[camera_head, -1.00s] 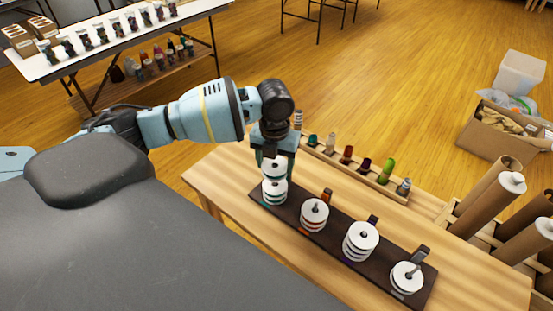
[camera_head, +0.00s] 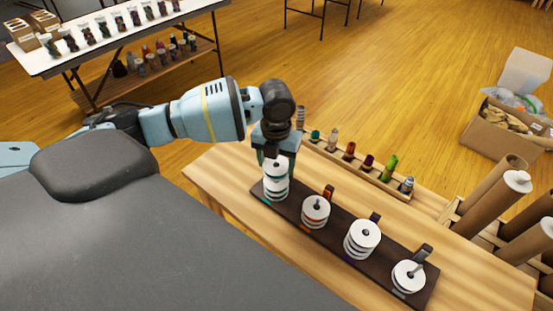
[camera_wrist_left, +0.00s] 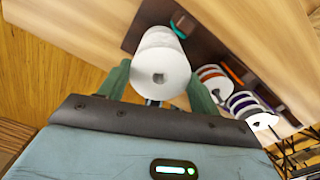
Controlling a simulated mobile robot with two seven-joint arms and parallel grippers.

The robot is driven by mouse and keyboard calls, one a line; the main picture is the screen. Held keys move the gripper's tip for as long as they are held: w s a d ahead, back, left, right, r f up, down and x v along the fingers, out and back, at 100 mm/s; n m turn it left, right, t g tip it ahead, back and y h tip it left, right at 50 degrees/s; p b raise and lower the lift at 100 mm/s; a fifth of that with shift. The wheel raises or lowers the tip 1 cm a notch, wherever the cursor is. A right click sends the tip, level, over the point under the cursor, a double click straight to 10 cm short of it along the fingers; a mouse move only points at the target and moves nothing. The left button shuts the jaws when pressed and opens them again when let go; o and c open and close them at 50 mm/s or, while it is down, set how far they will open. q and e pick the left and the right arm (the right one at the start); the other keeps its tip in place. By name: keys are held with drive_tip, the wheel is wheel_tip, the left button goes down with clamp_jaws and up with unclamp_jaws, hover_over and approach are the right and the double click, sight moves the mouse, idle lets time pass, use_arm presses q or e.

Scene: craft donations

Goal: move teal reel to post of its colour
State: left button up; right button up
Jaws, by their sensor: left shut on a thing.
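My left gripper (camera_head: 275,152) is shut on a white-faced reel (camera_head: 275,163), held upright over the stack of white reels (camera_head: 274,192) at the far left end of the dark post board. Teal shows at the foot of that stack and on a tab beside it in the left wrist view (camera_wrist_left: 178,24). In the left wrist view the held reel (camera_wrist_left: 160,68) sits between the two fingers and lines up with the stack below. I cannot tell whether it touches that stack. The reel's own colour band is mostly hidden. My right gripper is not in view.
The dark board (camera_head: 288,210) also bears an orange-marked stack (camera_head: 316,210), a purple-marked stack (camera_head: 361,240) and a grey-marked stack (camera_head: 408,276). Behind it stands a wooden rack (camera_head: 375,178) of spools. Brown paper rolls (camera_head: 490,200) stand at the right.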

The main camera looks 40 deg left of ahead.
use_arm(q)
drive_tip(key=shift+f+b, duration=0.4)
drive_tip(key=shift+f, duration=1.4)
drive_tip(key=o, duration=1)
drive_tip(key=shift+o, duration=0.2)
drive_tip(key=shift+r, duration=3.95)
